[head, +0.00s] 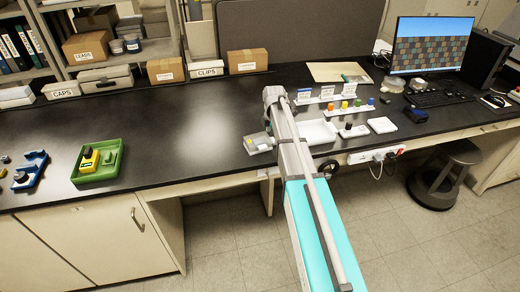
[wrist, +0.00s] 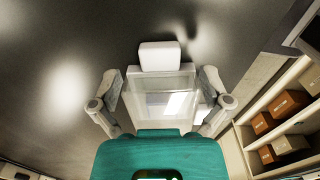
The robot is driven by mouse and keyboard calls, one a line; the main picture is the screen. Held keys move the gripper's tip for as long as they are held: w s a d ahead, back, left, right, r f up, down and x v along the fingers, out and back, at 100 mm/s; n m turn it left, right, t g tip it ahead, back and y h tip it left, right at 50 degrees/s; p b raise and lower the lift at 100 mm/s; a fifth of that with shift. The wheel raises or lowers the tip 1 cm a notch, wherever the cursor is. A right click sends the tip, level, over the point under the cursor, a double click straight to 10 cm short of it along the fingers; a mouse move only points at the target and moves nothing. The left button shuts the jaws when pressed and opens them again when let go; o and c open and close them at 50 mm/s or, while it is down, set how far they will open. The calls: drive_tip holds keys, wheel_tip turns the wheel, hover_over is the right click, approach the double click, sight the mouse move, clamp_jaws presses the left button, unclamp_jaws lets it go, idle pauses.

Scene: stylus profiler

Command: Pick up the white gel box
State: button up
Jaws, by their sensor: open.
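The white gel box, a pale see-through box with a white block at its far end, lies between the fingers of my gripper (wrist: 160,84) in the wrist view; its clear body (wrist: 157,82) shows there. The fingers are open, one on each side of the box, with a gap at each side. In the head view a pale translucent box (head: 256,143) sits near the bench's front edge, just left of my arm. My arm hides part of that area, and the fingertips cannot be made out there.
White trays and cards (head: 382,125) and a rack of coloured-topped pieces (head: 350,109) stand right of my arm. A green tray (head: 77,172) is at the left. Cardboard boxes (head: 165,70) line the back.

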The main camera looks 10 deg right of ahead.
drive_tip(key=shift+f+b, duration=0.75)
drive_tip(key=shift+f, duration=0.3)
drive_tip(key=c, duration=1.3)
drive_tip(key=shift+r, duration=0.25)
drive_tip(key=shift+c, duration=0.2)
drive_tip(key=shift+r+p, duration=0.75)
drive_tip(key=shift+p, duration=0.25)
drive_tip(key=s+a+r+p, duration=0.1)
drive_tip(key=s+r+p, duration=1)
drive_tip(key=s, duration=0.3)
drive_tip(key=shift+a, duration=0.35)
